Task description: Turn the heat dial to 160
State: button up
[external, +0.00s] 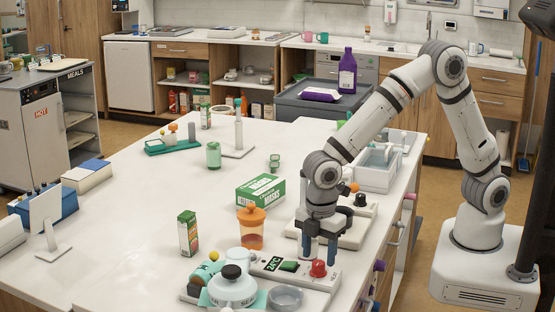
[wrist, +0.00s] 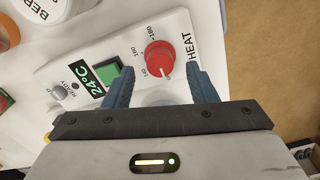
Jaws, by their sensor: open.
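The heat dial is a red knob (wrist: 158,57) at the right end of a white control panel (wrist: 190,38); in the external view the dial (external: 319,268) is at the table's near right part. Scale numbers 140, 160 and 180 run around its left side in the wrist view. A pale mark on the knob points down the picture, off the 160. The panel's display (wrist: 93,84) reads 24°C. My gripper (wrist: 160,68) is open, with one finger either side of the dial's lower part, gaps showing. It also shows in the external view (external: 319,262), pointing down over the panel.
An orange-lidded jar (external: 251,228) and a green masks box (external: 261,191) are farther back. The table's right edge is close by.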

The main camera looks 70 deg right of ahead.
jog(key=shift+f, duration=1.05)
jog(key=shift+c, duration=0.2)
jog(key=c, duration=0.9)
jog(key=shift+c, duration=0.2)
